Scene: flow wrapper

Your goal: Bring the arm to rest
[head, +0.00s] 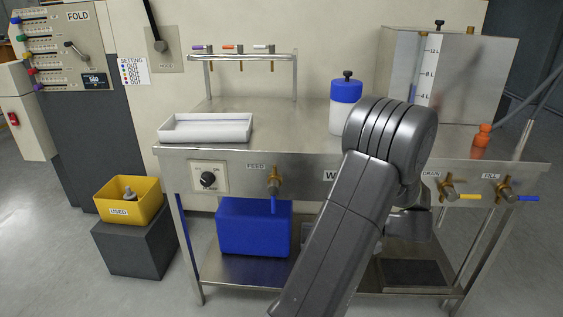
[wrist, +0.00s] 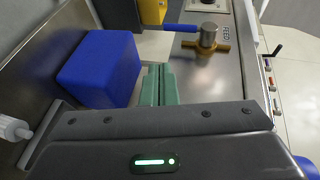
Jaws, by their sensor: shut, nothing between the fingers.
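My arm (head: 365,190) rises from the bottom of the head view and bends over the front edge of the steel table (head: 290,116). My gripper shows in the wrist view, where its green fingers (wrist: 158,84) are together with nothing between them. In the head view the fingers are hidden behind my arm.
A white tray (head: 206,128), a blue-capped bottle (head: 345,104) and an orange bottle (head: 482,134) stand on the table. DRAIN (head: 449,190) and FILL (head: 506,189) valves jut from its front. The blue container (head: 254,228) sits below. A yellow USED bin (head: 129,203) stands left.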

